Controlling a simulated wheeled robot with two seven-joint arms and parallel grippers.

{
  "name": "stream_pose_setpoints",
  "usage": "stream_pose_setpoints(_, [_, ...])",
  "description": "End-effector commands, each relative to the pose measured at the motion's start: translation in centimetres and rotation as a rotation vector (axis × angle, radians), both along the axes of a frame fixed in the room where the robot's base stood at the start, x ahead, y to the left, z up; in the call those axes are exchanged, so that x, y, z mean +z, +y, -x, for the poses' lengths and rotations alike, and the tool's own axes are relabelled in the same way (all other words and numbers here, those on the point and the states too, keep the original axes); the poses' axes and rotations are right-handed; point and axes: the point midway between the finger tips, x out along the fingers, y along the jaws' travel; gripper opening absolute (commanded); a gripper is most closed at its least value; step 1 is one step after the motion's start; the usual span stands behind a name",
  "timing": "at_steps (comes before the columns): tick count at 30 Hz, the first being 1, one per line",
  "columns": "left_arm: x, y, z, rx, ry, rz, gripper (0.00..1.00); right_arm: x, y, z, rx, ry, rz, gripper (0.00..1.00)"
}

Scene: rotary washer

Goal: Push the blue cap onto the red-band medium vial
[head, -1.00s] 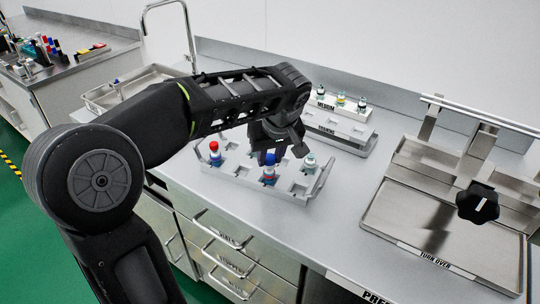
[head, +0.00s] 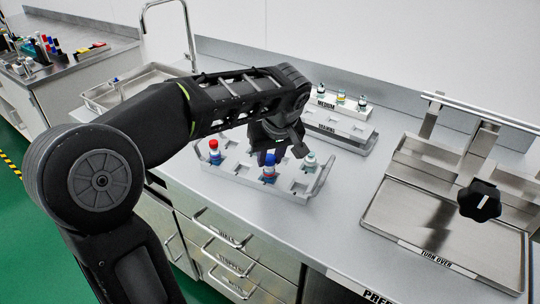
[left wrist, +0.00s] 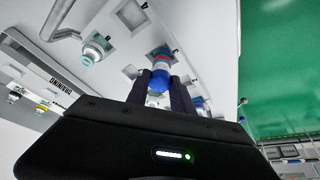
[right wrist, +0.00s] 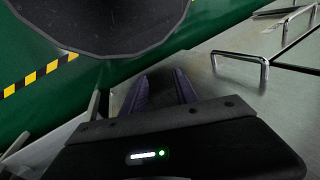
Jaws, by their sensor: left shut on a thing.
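The red-band vial (head: 269,172) stands upright in the front row of the white rack (head: 238,183). The blue cap (head: 269,158) is at its top; it also shows in the left wrist view (left wrist: 158,80), in line with the red-band vial (left wrist: 162,57). My left gripper (left wrist: 160,88) is shut on the blue cap, one finger on each side. I cannot tell whether the cap is fully seated. My right gripper (right wrist: 160,80) is open and empty, away from the rack, and not seen in the head view.
A red-capped vial (head: 214,150) and a pale-capped vial (head: 310,160) stand in the same rack. Behind it, a stepped rack (head: 345,127) holds several vials. A metal device with a black knob (head: 479,202) is at the right. The counter between is clear.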

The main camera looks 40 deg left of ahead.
Motion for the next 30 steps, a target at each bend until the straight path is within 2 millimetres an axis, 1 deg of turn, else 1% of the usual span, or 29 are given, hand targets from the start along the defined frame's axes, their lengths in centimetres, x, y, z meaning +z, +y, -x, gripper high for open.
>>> stream_pose_setpoints(4, [0.1, 0.0, 0.0, 0.000, -0.001, 0.000, 0.00, 0.0, 0.0, 0.0, 0.000, 0.000, 0.000, 0.35])
stream_pose_setpoints(5, [0.1, 0.0, 0.0, 0.000, -0.001, 0.000, 0.29, 0.0, 0.0, 0.0, 0.000, 0.000, 0.000, 0.35])
stream_pose_setpoints(13, [0.1, 0.0, 0.0, 0.000, -0.002, -0.001, 0.52, 0.0, 0.0, 0.0, 0.000, 0.000, 0.000, 0.35])
stream_pose_setpoints(14, [0.1, 0.0, 0.0, 0.000, -0.002, -0.001, 0.53, 0.0, 0.0, 0.0, 0.000, 0.000, 0.000, 0.35])
stream_pose_setpoints(23, [0.3, 0.0, 0.0, 0.000, -0.003, 0.000, 0.53, 0.0, 0.0, 0.0, 0.001, 0.000, 0.000, 0.35])
stream_pose_setpoints(26, [1.0, -0.2, 0.1, 0.000, -0.004, 0.000, 0.53, 0.0, 0.0, 0.0, 0.001, 0.000, 0.000, 0.35])
stream_pose_setpoints(30, [2.8, -0.9, 0.5, -0.002, -0.005, 0.000, 0.53, 0.0, 0.0, 0.0, 0.001, 0.000, 0.000, 0.35])
